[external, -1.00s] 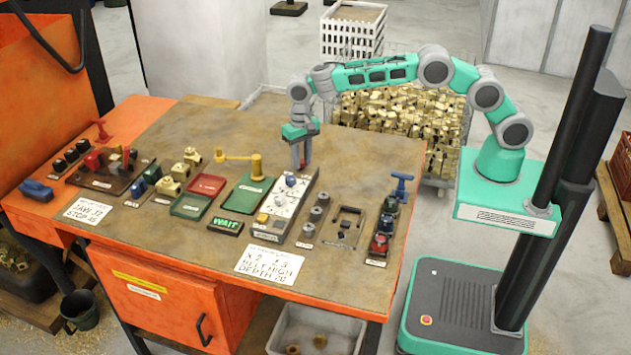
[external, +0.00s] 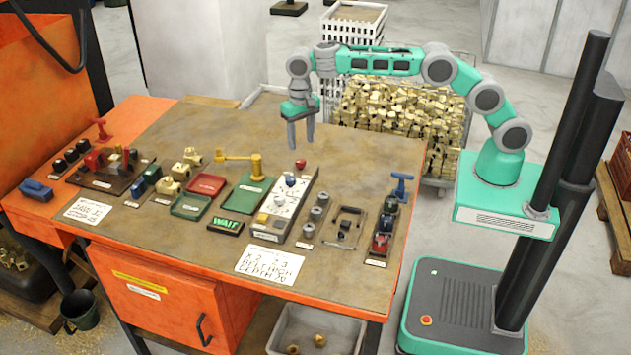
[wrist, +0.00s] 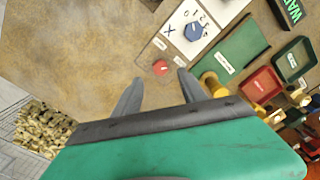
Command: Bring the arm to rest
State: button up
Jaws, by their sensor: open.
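My gripper (external: 301,131) hangs pointing down above the rear part of the brown-topped orange workbench (external: 350,271). In the external view its two grey fingers are apart, with nothing between them. In the wrist view the gripper (wrist: 160,85) also shows its fingers spread and empty. A small red knob (wrist: 160,67) lies beyond the fingertips there, and it shows in the external view (external: 300,164) below the gripper, at the rear end of a white panel (external: 283,214) with blue and yellow knobs. The fingers appear clear of it.
A blue-handled fixture (external: 401,187) stands at the right. A mesh bin of brass parts (external: 395,115) is behind the bench.

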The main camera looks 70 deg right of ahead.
jog(key=shift+r, duration=0.15)
jog(key=shift+r, duration=0.1)
jog(key=s+d+r+n+t, duration=0.1)
jog(key=s+d+r+n, duration=0.1)
jog(key=s+d+r, duration=0.35)
jog(key=s+d+r+n+t, duration=0.1)
jog(key=s+d+r+n, duration=0.15)
jog(key=s, duration=0.55)
jog(key=s+d+f+n+t, duration=0.1)
jog(key=s+d+f, duration=0.1)
jog(key=s, duration=0.7)
jog(key=s+d+f+n, duration=0.2)
jog(key=s+d+f, duration=0.1)
jog(key=s, duration=0.6)
jog(key=shift+d+f+t, duration=0.2)
jog(key=shift+d+t, duration=0.2)
jog(key=shift+d, duration=0.3)
jog(key=shift+o, duration=0.2)
